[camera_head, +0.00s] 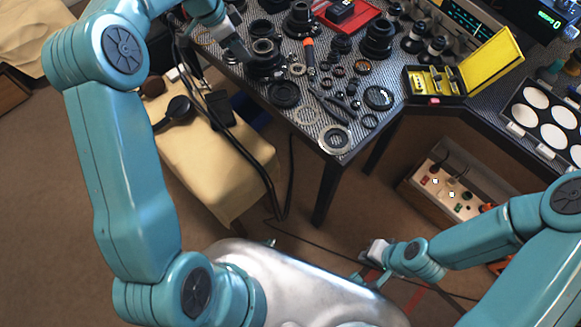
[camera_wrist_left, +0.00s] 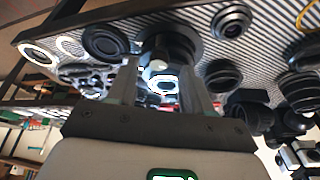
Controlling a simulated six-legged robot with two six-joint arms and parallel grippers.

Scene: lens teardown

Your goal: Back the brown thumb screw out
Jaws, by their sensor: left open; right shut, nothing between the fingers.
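A black lens part (camera_head: 266,64) stands near the left edge of the dark patterned table. My left gripper (camera_head: 246,56) comes down beside it from the upper left. In the left wrist view my left gripper (camera_wrist_left: 162,78) is open, with the underside of a dark round lens part (camera_wrist_left: 172,42) beyond and between its fingers. A small pale, shiny knob-like spot (camera_wrist_left: 158,66) shows there. I cannot make out the brown thumb screw for certain in either view. My right gripper (camera_head: 374,252) is shut and empty, low and away from the table.
Loose rings, lens parts and an orange-handled screwdriver (camera_head: 310,52) lie to the right on the table (camera_head: 335,165). A yellow open case (camera_head: 490,62) stands further right. A tan padded seat (camera_head: 215,160) is left of the table; a power strip box (camera_head: 445,192) is below.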

